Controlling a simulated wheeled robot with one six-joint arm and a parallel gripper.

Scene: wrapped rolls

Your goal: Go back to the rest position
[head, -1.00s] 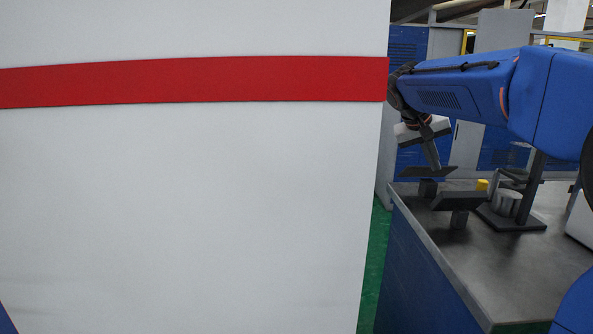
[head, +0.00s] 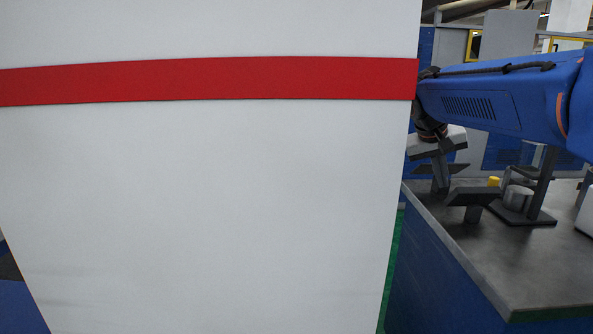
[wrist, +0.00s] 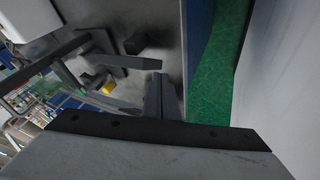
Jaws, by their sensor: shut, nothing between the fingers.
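A large white wrapped roll (head: 210,200) with a red band (head: 210,80) fills most of the head view. A pale surface at the right of the wrist view is probably the roll's side.
A grey-topped workbench (head: 500,260) with blue sides stands at the right. On it are a dark stand (head: 477,197), a metal cylinder (head: 517,198) and a small yellow piece (head: 493,181). A strip of green floor (wrist: 222,70) lies between bench and roll.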

